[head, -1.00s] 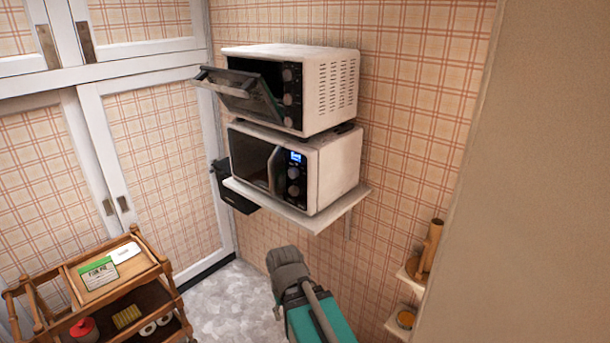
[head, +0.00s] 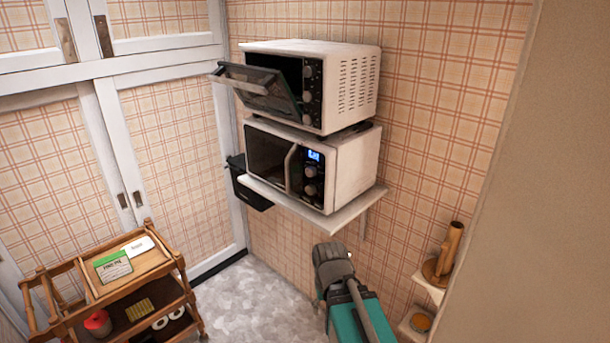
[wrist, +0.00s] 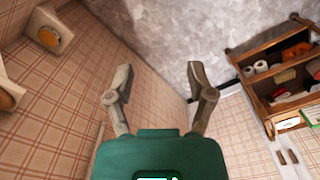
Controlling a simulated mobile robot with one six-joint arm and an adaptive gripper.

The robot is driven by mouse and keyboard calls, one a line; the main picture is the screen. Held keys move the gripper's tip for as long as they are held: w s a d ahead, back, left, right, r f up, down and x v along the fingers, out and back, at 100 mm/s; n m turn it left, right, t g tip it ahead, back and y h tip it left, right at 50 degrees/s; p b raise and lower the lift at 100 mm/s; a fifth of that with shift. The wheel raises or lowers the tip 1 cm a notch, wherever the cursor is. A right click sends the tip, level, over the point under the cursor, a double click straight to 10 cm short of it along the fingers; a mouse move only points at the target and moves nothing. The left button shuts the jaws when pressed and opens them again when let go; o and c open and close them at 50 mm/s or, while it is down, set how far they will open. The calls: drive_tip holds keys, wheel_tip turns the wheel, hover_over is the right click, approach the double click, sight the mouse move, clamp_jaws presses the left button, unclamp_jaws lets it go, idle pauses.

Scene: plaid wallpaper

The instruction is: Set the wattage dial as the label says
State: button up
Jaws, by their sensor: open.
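The microwave (head: 350,165) stands on a white wall shelf. Its front has a lit blue display and two round knobs, an upper knob (head: 311,171) and a lower knob (head: 310,190); their markings are too small to read. A green-and-white label-like box (head: 113,266) and a small white card (head: 138,246) lie on the cart's top; the card's writing is unreadable. My gripper (wrist: 160,83) is open and empty in the wrist view, pointing toward the floor. In the head view my arm is below and in front of the shelf, apart from the microwave, and hides the fingers.
A toaster oven (head: 345,88) with its door hanging open sits on top of the microwave. The shelf (head: 340,215) juts from the wall. A wooden cart (head: 75,300) stands at lower left. Small wall shelves (head: 430,290) are at right. The floor (head: 240,300) between is clear.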

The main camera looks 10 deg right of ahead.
drive_tip(key=n+t+h+p, duration=0.6)
drive_tip(key=n+t+h, duration=0.7)
drive_tip(key=n, duration=1)
approach(309, 173)
drive_tip(key=s+a+g+h, duration=0.1)
drive_tip(key=a+g+h, duration=0.1)
drive_tip(key=a, duration=0.3)
drive_tip(key=shift+s+d+r, duration=0.1)
drive_tip(key=shift+s+r, duration=0.05)
drive_tip(key=shift+d, duration=0.15)
drive_tip(key=x, duration=1.3)
drive_tip(key=shift+d+f, duration=0.25)
drive_tip(key=shift+f, duration=0.1)
